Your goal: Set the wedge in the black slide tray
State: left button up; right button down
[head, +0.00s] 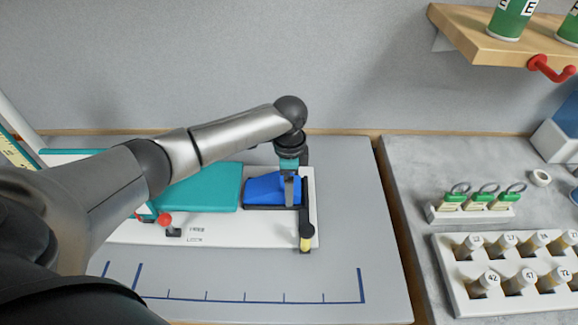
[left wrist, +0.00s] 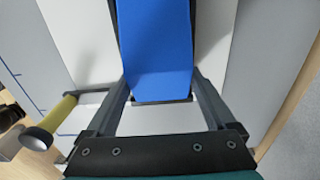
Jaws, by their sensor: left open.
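The blue wedge (head: 266,188) sits at the right end of the white base plate, with a dark edge, seemingly the black slide tray (head: 262,207), showing along its near side. In the left wrist view the blue wedge (left wrist: 155,55) runs up between my fingers, a thin dark rim below its end. My left gripper (head: 291,196) points down over the wedge's right end. Its fingers (left wrist: 162,95) are spread, one on either side of the wedge's end. Whether they touch it, and how fully the wedge is seated, I cannot tell. My right gripper is not in view.
A black bar with a yellow end (head: 306,243) stands just right of the wedge; its yellow handle (left wrist: 52,117) shows beside my fingers. A teal block (head: 205,188) lies left. A red knob (head: 165,219) is near. The right counter holds a vial rack (head: 450,285).

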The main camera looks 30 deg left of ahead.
pick_arm(q)
notch_tip(320, 180, up, 15)
jog(key=p, duration=0.1)
jog(key=shift+r, duration=0.15)
dwell(0.4)
